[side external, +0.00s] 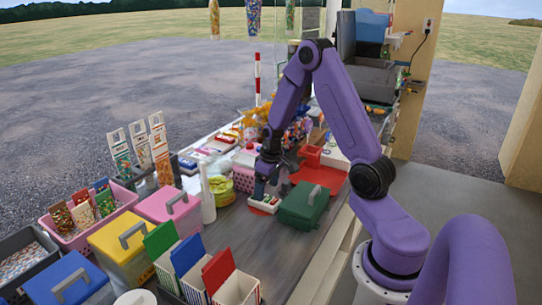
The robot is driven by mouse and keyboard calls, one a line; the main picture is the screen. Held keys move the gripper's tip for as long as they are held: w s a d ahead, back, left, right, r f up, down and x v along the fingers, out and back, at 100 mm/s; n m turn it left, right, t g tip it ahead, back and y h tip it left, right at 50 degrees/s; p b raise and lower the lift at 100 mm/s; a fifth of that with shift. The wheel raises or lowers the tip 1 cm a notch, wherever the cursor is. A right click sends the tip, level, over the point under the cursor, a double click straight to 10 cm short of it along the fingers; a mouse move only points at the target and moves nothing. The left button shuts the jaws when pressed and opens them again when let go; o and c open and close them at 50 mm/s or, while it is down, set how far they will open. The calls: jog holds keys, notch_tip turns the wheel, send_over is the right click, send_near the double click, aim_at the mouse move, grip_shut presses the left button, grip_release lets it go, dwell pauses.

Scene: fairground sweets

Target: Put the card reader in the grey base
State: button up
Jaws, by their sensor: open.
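My gripper (265,193) points down over the middle of the counter, just left of a green box with a handle (303,205). It is open, with its fingers low over a small red and white item (264,204). At this size I cannot tell whether they touch it, or what the item is. I cannot pick out the card reader or the grey base with certainty; they may be small, or hidden behind my gripper and the goods around it.
A white bottle (207,198) and a yellow-green tub (221,188) stand left of my gripper. Pink (170,209) and yellow (124,243) lidded boxes are at the left. A red tray (322,176) lies behind the green box.

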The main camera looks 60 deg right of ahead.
aim_at(271, 198)
notch_tip(271, 198, up, 12)
jog(key=s, duration=0.1)
jog(key=s+a+r+n, duration=0.1)
jog(key=s+a+n, duration=0.25)
jog(key=a, duration=0.55)
jog(key=s+a+r+n, duration=0.2)
jog(key=s+a+n, duration=0.15)
jog(key=a, duration=0.65)
jog(key=s+a+n, duration=0.2)
jog(key=s+a, duration=0.1)
jog(key=s, duration=0.5)
jog(key=s+a+n+g, duration=0.1)
jog(key=s+a+n, duration=0.2)
jog(key=s, duration=0.5)
jog(key=shift+s+a, duration=0.15)
jog(key=shift+s, duration=0.15)
jog(key=shift+o, duration=0.4)
jog(key=shift+s+r+n, duration=0.1)
jog(key=shift+s+n, duration=0.2)
jog(key=shift+s, duration=0.1)
jog(key=shift+w, duration=0.1)
